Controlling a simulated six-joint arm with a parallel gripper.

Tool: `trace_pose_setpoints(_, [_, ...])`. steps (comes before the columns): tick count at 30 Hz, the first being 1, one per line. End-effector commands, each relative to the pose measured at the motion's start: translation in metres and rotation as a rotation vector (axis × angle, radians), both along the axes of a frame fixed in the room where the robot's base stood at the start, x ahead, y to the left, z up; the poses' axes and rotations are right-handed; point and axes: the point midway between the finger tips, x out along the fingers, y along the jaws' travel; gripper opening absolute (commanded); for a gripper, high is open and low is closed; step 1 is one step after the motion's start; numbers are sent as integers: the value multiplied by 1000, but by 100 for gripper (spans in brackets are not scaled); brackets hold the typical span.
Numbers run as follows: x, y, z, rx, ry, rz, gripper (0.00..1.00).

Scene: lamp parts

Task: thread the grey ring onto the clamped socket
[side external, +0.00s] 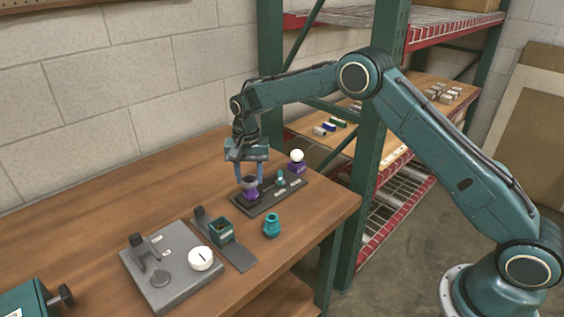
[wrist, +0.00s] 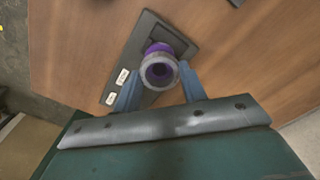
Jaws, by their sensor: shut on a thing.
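The grey ring (side external: 249,181) sits at the top of a purple holder (side external: 251,194) on a dark tray. My gripper (side external: 250,178) points down over the tray and is shut on the ring, with one blue finger on each side. In the wrist view the grey ring (wrist: 159,72) shows between the fingertips (wrist: 162,78), with purple of the holder behind it. A dark teal square block (side external: 221,232) with an opening in its top stands in a dark clamp fixture (side external: 236,256) nearer the front; I take it for the clamped socket. It is out of the wrist view.
The dark tray (side external: 270,203) also bears a small teal part (side external: 281,178) and a white bulb (side external: 297,156) on a purple holder. A teal vase-shaped part (side external: 272,225) stands between tray and clamp. A grey plate (side external: 163,295) holds a white disc (side external: 201,258). The table's left back is clear.

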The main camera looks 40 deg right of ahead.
Motion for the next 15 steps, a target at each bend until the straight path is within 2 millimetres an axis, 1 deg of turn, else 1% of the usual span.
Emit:
trace_pose_setpoints(7, [0,0,-11,-1,1,0,20])
trace_pose_setpoints(15, [0,0,-13,0,0,0,20])
